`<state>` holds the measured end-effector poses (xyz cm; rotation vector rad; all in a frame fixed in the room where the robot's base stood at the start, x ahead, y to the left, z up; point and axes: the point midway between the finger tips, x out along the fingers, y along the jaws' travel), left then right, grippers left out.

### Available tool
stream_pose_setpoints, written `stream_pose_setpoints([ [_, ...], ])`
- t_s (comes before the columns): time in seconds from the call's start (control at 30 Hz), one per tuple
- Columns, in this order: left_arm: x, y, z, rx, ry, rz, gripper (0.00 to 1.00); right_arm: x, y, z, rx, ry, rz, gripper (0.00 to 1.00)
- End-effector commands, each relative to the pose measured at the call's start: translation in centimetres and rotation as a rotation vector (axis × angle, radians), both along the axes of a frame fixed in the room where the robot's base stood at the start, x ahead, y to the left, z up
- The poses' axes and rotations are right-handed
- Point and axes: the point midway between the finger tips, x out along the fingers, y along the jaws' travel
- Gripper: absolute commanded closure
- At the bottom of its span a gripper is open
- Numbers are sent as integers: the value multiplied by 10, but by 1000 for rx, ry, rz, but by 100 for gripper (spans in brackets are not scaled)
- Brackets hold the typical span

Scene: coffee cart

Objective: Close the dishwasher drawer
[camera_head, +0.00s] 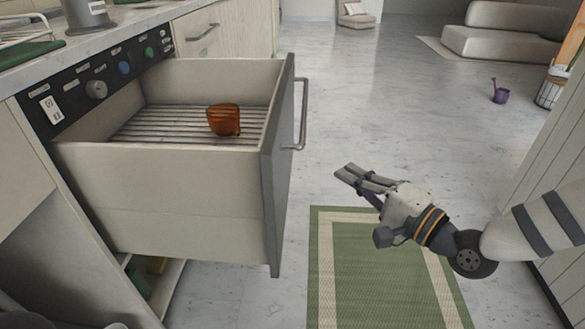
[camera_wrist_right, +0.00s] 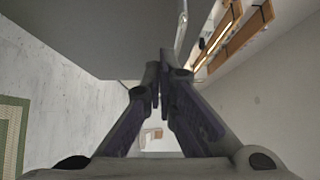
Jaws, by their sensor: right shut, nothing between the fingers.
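The dishwasher drawer (camera_head: 165,195) is pulled out from the counter on the left of the head view. Its grey front panel (camera_head: 277,180) faces right and carries a vertical bar handle (camera_head: 301,110). An orange-brown cup (camera_head: 223,120) stands on the slatted rack inside. My right gripper (camera_head: 347,174) is shut and empty, to the right of the front panel and apart from it in the head view, with its fingers pointing left. In the right wrist view its fingertips (camera_wrist_right: 160,62) are close together, with a grey panel behind them. My left gripper is not in view.
A control panel (camera_head: 100,84) with knobs runs along the counter above the drawer. A green mat (camera_head: 335,265) lies on the floor under my right gripper. A sofa (camera_head: 500,32) and a purple watering can (camera_head: 500,92) are far back. The floor between is clear.

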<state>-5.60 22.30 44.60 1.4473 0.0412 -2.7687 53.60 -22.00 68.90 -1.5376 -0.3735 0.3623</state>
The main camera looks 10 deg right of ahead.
Motion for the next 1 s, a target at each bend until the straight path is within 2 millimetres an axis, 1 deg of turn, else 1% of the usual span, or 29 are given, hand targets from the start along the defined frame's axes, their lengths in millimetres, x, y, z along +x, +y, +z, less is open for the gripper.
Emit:
stream_pose_setpoints([
  [0.1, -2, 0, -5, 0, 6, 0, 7, 23, 14, -2, -4, 0, 5, 100],
  [0.37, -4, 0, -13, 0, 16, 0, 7, 72, 40, -3, -3, 4, 4, 100],
  [0.4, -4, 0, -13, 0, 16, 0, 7, 74, 47, -2, -3, 5, 6, 100],
  [0.5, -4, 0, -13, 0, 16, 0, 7, 79, 62, -1, -2, 6, 4, 100],
  [0.6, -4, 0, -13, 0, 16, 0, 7, 82, 71, -1, -3, 6, 3, 100],
  [0.73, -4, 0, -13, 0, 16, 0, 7, 83, 76, -1, -3, 5, 2, 100],
  [1.0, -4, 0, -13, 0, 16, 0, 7, 83, 76, -1, -3, 5, 1, 100],
])
